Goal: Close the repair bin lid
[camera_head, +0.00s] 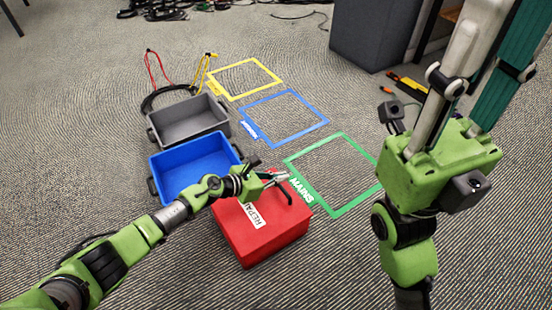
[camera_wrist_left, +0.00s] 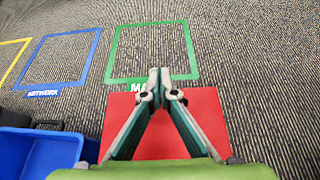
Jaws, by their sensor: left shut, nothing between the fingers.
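The red repair bin (camera_head: 262,244) stands on the carpet, with a white label on its top. Its red lid (camera_head: 232,222) looks flat across the bin, and a black handle curves at its far right side. My left gripper (camera_head: 284,177) is shut and empty over the lid's far edge. The head view does not show clearly whether it touches. In the left wrist view, the closed fingertips (camera_wrist_left: 160,74) lie over the far edge of the red lid (camera_wrist_left: 209,107). My right gripper's fingers rise at the upper right; their tips are out of frame.
An open blue bin (camera_head: 190,167) and an open grey bin (camera_head: 188,118) stand beyond the red one. Green (camera_head: 364,203), blue (camera_head: 325,122) and yellow (camera_head: 277,80) floor outlines are empty. Red and yellow cables lie behind the grey bin. A dark grey box stands at the back right.

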